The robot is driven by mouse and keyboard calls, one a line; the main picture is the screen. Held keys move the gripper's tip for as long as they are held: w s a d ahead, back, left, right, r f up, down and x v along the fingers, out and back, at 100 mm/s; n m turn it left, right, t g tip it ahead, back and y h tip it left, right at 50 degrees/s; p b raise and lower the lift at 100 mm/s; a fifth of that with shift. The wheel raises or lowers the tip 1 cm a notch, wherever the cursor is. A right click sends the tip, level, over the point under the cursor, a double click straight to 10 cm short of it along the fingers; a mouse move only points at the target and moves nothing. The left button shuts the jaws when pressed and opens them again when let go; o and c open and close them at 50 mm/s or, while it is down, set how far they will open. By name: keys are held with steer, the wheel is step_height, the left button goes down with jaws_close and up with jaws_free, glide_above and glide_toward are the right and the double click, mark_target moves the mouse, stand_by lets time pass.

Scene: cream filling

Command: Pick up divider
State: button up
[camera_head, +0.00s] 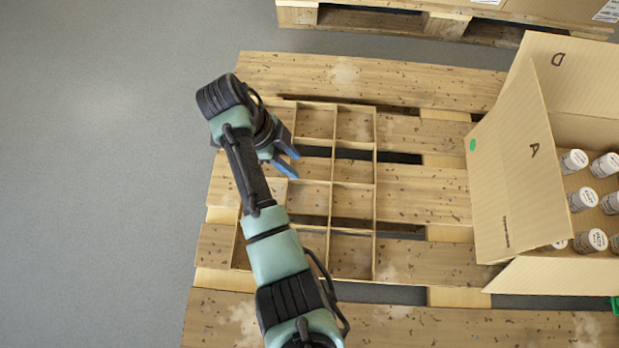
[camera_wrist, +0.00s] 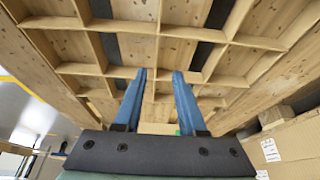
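The divider (camera_head: 375,190) is a thin tan grid of open square compartments. It lies flat on a wooden pallet in the head view, and its left part is partly hidden by my arm. It fills much of the wrist view too (camera_wrist: 180,32). My gripper (camera_head: 295,166) is over the upper left part of the divider, with its blue fingers pointing right. In the wrist view the fingers (camera_wrist: 160,75) are apart and hold nothing. I cannot tell whether a divider wall lies between them.
The pallet (camera_head: 430,195) has gaps between its planks. An open cardboard box (camera_head: 515,175) with several white-capped jars (camera_head: 582,199) stands at the right, flaps spread. Another pallet (camera_head: 445,27) is at the top. Grey floor at the left is clear.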

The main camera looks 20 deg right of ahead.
mark_target(308, 180)
steer(key=b+x, duration=0.1)
steer(key=x, duration=0.2)
steer(key=shift+f+b, duration=0.25)
steer(key=shift+b, duration=0.05)
steer(key=b+x, duration=0.5)
steer(key=shift+s, duration=0.35)
jaws_close()
stand_by(0.9)
